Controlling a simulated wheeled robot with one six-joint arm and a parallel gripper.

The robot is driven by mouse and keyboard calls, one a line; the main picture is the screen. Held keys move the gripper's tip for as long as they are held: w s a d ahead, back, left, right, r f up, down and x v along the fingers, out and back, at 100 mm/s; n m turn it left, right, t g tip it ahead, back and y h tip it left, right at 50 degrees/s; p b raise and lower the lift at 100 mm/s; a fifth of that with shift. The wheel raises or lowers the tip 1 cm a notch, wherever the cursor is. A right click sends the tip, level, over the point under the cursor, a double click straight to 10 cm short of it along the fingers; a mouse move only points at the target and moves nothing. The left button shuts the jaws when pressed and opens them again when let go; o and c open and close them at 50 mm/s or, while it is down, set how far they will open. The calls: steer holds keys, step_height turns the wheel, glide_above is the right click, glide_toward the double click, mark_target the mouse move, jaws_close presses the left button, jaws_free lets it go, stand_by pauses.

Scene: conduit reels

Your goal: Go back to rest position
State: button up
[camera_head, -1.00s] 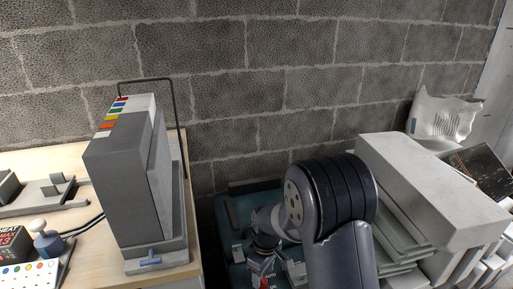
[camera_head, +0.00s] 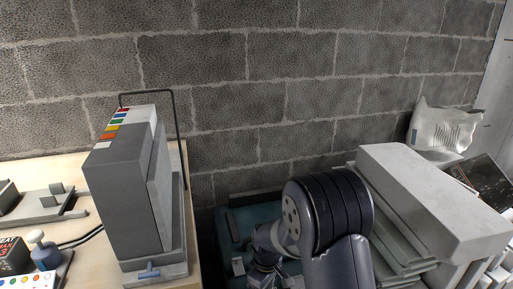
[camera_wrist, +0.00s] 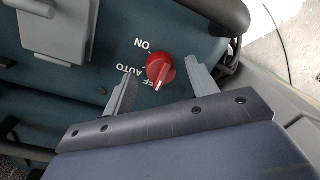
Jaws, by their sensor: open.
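In the wrist view my gripper (camera_wrist: 160,90) is open, its two grey fingers apart with nothing held between them. A red rotary knob (camera_wrist: 160,68) on a teal panel (camera_wrist: 75,70) lies just beyond and between the fingertips. The panel carries the labels ON, AUTO and OFF, the last partly covered by the knob's pointer. I cannot tell whether a finger touches the knob. In the head view my arm reaches down over the teal unit (camera_head: 232,225), and the gripper's fingers are hidden there.
A grey box-shaped device (camera_head: 125,195) with coloured tabs stands on a wooden table (camera_head: 75,165) at the left. White and grey boxes (camera_head: 425,190) are stacked close to my arm's right. A block wall (camera_head: 260,80) closes the back. A black handle (camera_wrist: 220,14) crosses near the right finger.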

step_height(320, 180, up, 9)
steer(key=p, duration=0.2)
step_height(320, 180, down, 11)
steer(key=b, duration=0.3)
steer(key=shift+s, duration=0.1)
steer(key=shift+r+m, duration=0.3)
steer(key=shift+m, duration=0.2)
steer(key=m+b, duration=0.1)
steer(key=m, duration=0.3)
steer(key=shift+m, duration=0.4)
steer(key=m+b, duration=0.2)
steer(key=m, duration=0.4)
steer(key=shift+s+a+t, duration=0.1)
steer(key=shift+a+t, duration=0.05)
steer(key=shift+t, duration=0.15)
step_height(320, 180, up, 11)
steer(key=p, duration=0.3)
steer(key=shift+d+p, duration=0.3)
steer(key=shift+d, duration=0.05)
steer(key=shift+d, duration=0.1)
